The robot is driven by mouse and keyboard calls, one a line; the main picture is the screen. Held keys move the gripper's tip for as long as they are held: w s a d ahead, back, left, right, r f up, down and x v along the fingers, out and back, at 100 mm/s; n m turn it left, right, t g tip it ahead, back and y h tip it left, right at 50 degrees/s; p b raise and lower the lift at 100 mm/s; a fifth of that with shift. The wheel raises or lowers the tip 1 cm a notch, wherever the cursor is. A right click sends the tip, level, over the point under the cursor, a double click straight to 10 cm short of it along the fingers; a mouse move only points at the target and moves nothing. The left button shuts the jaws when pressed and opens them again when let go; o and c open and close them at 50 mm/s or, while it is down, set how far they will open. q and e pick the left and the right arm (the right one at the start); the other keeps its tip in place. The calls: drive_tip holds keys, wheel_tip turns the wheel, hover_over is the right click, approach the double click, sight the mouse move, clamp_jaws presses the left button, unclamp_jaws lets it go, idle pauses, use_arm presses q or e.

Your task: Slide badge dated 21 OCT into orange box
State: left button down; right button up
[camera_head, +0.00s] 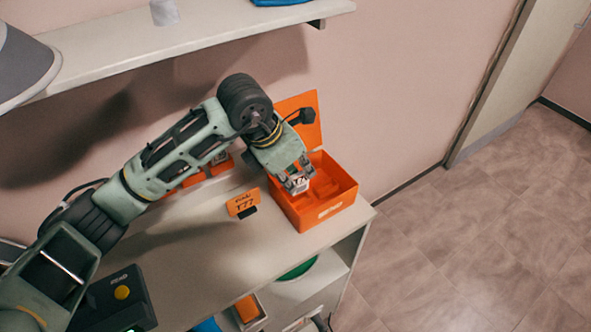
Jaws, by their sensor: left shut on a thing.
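The orange box (337,209) stands open on the right end of the counter, its lid raised against the wall. My left gripper (299,184) is over the box's left part, shut on a small white badge (300,183). Dark marks show on the badge, but its date is too small to read. I cannot tell whether the badge touches the box. My right gripper is not in view.
An orange tag marked T77 (243,203) stands left of the box on the counter (215,253). A black device with a yellow button (122,293) is at the front left. A shelf (210,32) runs above. Items sit in the compartments below.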

sight(299, 192)
use_arm(q)
drive_tip(key=shift+f, duration=0.55)
drive_tip(key=shift+f+b, duration=0.75)
drive_tip(key=shift+f, duration=0.15)
drive_tip(key=shift+w+f+b, duration=0.1)
drive_tip(key=shift+f+b, duration=0.6)
drive_tip(key=shift+f, duration=0.15)
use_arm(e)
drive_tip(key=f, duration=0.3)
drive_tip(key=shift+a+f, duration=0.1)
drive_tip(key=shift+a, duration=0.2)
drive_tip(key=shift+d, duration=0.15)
